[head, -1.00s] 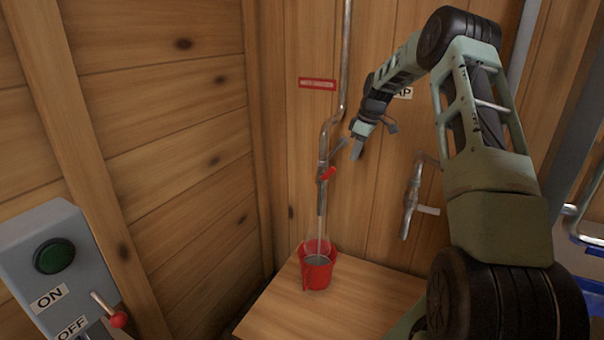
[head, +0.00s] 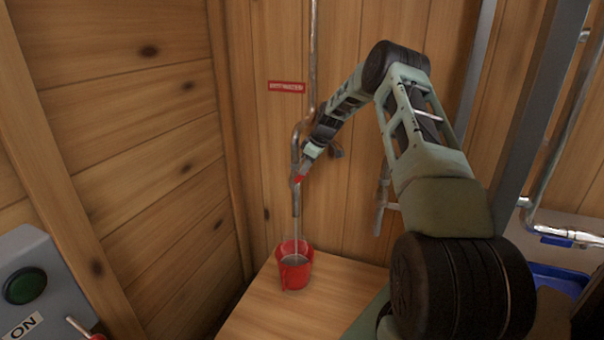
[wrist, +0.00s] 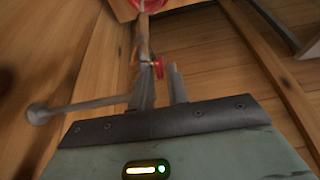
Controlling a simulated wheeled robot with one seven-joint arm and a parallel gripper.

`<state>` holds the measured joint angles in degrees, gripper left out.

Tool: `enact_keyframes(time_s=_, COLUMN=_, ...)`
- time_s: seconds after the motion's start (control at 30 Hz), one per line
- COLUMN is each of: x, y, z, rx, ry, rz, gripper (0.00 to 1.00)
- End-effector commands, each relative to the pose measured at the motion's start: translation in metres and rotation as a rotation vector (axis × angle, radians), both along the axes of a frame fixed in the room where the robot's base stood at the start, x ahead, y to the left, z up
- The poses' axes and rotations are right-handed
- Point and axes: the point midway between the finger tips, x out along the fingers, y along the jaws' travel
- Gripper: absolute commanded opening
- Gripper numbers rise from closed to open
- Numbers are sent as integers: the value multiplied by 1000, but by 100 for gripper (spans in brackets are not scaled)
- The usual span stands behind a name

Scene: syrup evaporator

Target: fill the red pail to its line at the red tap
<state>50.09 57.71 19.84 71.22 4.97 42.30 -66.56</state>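The red pail (head: 304,276) stands upright on the wooden stand, under the spout of the red tap (head: 296,200). A thin pale stream runs from the spout into it, and grey liquid shows inside. I cannot make out the fill line. My gripper (head: 303,164) is at the tap's red lever (head: 299,179). I cannot tell whether the fingers touch or grip the lever.
The wooden stand (head: 262,310) has bare room around the pail. A second tap (head: 382,200) hangs on the wall to the right. A blue tray (head: 560,281) and metal pipework are at the right.

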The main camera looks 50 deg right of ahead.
Motion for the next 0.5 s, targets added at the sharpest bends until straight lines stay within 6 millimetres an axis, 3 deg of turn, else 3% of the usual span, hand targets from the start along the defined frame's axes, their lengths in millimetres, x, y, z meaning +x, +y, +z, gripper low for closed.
enact_keyframes(time_s=0.2, x=11, y=5, z=-28, rx=1, ry=2, rz=1, gripper=16)
enact_keyframes(time_s=0.5, x=15, y=6, z=-39, rx=-1, ry=0, rz=1, gripper=16)
